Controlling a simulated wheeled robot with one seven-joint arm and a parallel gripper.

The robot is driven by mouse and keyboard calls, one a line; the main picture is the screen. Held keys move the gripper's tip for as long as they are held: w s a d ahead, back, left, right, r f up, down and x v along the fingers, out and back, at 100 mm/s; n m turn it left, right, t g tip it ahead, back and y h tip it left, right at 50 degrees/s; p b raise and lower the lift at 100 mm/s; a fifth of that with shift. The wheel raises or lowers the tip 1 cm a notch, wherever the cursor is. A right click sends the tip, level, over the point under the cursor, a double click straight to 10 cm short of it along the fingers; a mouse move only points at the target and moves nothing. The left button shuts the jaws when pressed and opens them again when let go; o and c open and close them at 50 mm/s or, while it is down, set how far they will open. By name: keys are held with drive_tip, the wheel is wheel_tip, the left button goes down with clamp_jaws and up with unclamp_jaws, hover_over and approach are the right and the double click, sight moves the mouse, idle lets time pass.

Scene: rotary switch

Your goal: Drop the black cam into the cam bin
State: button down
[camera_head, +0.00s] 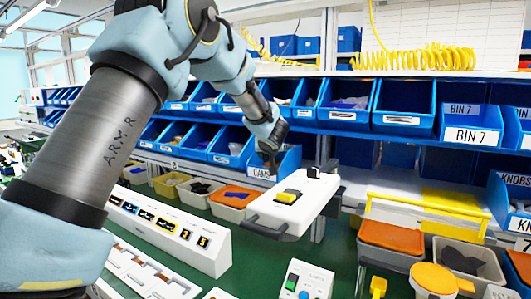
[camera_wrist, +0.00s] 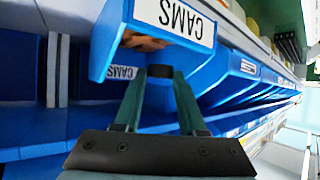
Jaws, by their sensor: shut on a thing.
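The blue cam bin (camera_head: 288,163), labelled CAMS, is on the lower row of the rack, right of centre in the head view. My gripper (camera_head: 270,157) points down at this bin and partly hides it. In the wrist view the bin (camera_wrist: 112,48) appears with its label upside down, and orange-brown pieces show inside. My gripper's fingers (camera_wrist: 160,75) are shut on a small black piece, the black cam (camera_wrist: 160,71), at the bin's edge in the picture. I cannot tell its exact height over the bin.
Other blue bins line both rack rows, including one labelled BIN 7 (camera_head: 470,134). A white fixture with a yellow block (camera_head: 289,195) stands just below the cam bin. Small trays (camera_head: 235,197) sit to its left on the green bench.

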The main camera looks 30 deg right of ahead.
drive_tip(key=shift+c, duration=2)
unclamp_jaws()
drive_tip(key=b+v, duration=0.1)
drive_tip(key=v, duration=0.9)
drive_tip(key=shift+s+a, duration=0.2)
drive_tip(key=shift+s, duration=0.15)
drive_tip(key=shift+r, duration=0.1)
